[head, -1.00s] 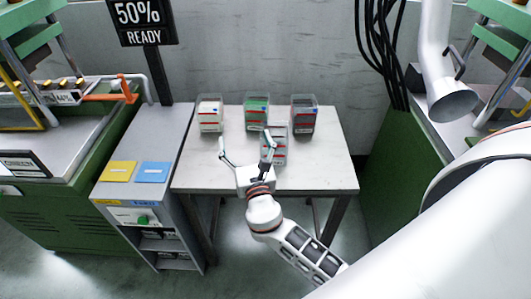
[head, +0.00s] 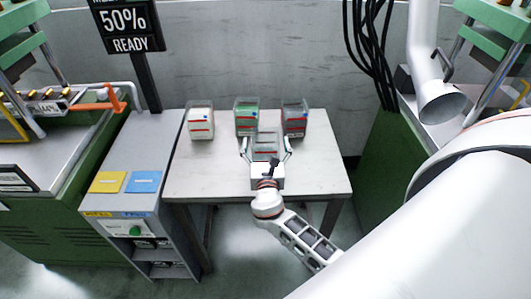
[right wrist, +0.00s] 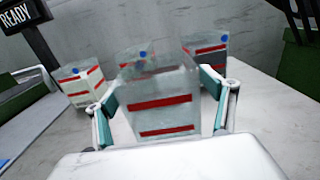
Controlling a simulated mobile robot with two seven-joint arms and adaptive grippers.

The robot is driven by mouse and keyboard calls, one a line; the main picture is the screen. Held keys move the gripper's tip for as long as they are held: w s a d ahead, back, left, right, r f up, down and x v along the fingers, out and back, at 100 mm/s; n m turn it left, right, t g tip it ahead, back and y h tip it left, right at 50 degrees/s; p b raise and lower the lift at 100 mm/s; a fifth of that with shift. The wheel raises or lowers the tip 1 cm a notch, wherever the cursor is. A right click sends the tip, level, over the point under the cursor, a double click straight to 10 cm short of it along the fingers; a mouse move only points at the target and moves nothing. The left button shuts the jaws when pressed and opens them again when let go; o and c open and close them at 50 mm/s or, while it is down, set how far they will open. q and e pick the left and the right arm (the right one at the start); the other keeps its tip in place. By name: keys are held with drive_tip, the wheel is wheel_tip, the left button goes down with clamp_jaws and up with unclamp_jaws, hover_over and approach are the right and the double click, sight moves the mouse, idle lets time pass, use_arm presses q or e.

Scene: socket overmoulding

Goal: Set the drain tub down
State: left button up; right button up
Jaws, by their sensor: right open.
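A clear tub with red stripes (head: 266,142), apparently the drain tub, is in front of the back row on the table. I cannot tell whether its base touches the tabletop. My right gripper (head: 267,150) is open, with one finger on each side of this tub. In the right wrist view the same tub (right wrist: 160,112) is between the two teal-padded fingers (right wrist: 165,108); whether the pads touch it is unclear. My left gripper is out of view.
The table (head: 215,175) carries a back row: a tub with white contents (head: 200,123), a green-filled tub (head: 246,117) and a dark-filled tub (head: 294,119). The tabletop is clear at left and right. A grey cabinet with yellow and blue pads (head: 130,200) stands left.

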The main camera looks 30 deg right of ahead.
drive_tip(key=shift+w+d, duration=0.1)
drive_tip(key=shift+w, duration=0.1)
drive_tip(key=c, duration=1.3)
drive_tip(key=shift+c, duration=0.2)
